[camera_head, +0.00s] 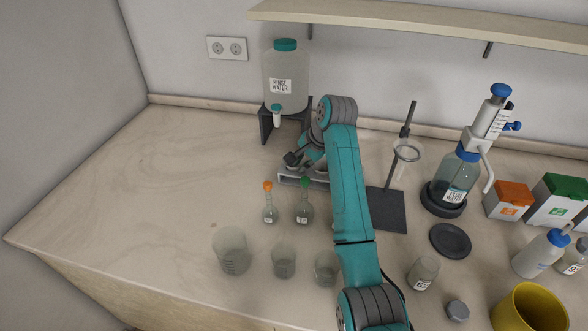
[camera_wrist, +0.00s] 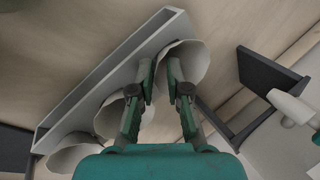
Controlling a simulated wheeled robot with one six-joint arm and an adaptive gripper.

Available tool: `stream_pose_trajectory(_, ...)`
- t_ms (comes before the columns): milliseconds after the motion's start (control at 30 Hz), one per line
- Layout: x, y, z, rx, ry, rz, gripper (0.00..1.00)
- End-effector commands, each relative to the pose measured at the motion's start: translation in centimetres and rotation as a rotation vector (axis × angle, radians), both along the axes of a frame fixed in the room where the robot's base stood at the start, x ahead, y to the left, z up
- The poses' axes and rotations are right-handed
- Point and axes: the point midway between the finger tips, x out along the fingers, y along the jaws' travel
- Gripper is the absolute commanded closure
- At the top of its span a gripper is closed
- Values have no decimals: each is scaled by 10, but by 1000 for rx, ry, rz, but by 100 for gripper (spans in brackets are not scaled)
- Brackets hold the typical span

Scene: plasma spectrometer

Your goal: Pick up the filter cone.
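In the wrist view, several white filter cones stand in a row in a pale rack (camera_wrist: 85,88). The far filter cone (camera_wrist: 195,62) is at my fingertips; another filter cone (camera_wrist: 108,118) sits behind my left finger and one more at lower left. My gripper (camera_wrist: 160,66) is open, with a narrow gap between the fingertips. The right fingertip overlaps the cone's opening and the left one lies by its left rim; contact cannot be told. In the head view my gripper (camera_head: 296,160) is low over the rack (camera_head: 290,181), and the arm hides most of the cones.
The rinse water tank (camera_head: 287,85) on its dark stand is just behind. Two small flasks (camera_head: 270,211) (camera_head: 304,211) stand in front of the rack. A ring stand (camera_head: 386,210) is to the right, beakers (camera_head: 230,252) are in front. The left of the bench is clear.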

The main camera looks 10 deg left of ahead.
Motion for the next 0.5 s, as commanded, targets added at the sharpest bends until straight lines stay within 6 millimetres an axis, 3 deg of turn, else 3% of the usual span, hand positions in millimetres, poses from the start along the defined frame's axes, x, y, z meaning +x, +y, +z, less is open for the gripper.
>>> stream_pose_trajectory(500,0,0,5,1,-1,0,100)
